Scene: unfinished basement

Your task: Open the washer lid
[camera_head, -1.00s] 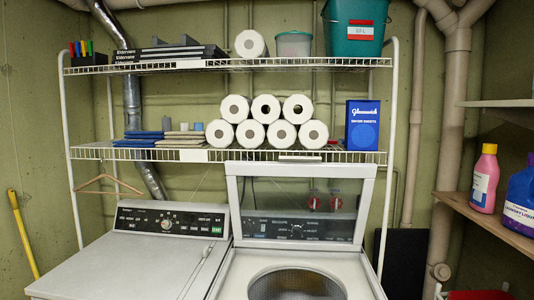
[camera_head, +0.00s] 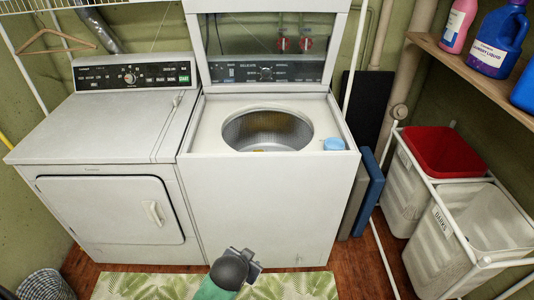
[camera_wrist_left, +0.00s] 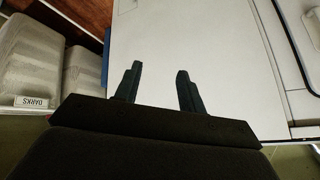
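The white washer (camera_head: 268,205) stands right of the dryer. Its lid (camera_head: 268,5), a pale frame around a see-through panel, stands upright at the back, open. The round metal drum opening (camera_head: 267,130) is exposed, with a small yellow bit inside. My left gripper (camera_head: 248,265) is low in front of the washer's front panel, well below the lid. In the left wrist view the two dark fingers (camera_wrist_left: 157,78) are apart with nothing between them, facing a white surface. My right gripper is not in view.
A small light-blue item (camera_head: 334,144) sits on the washer's front right top. The dryer (camera_head: 105,205) is left, a wire basket (camera_head: 45,285) beside it. White hampers (camera_head: 440,235) and a bottle shelf (camera_head: 480,70) are right. A leafy mat (camera_head: 150,286) lies in front.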

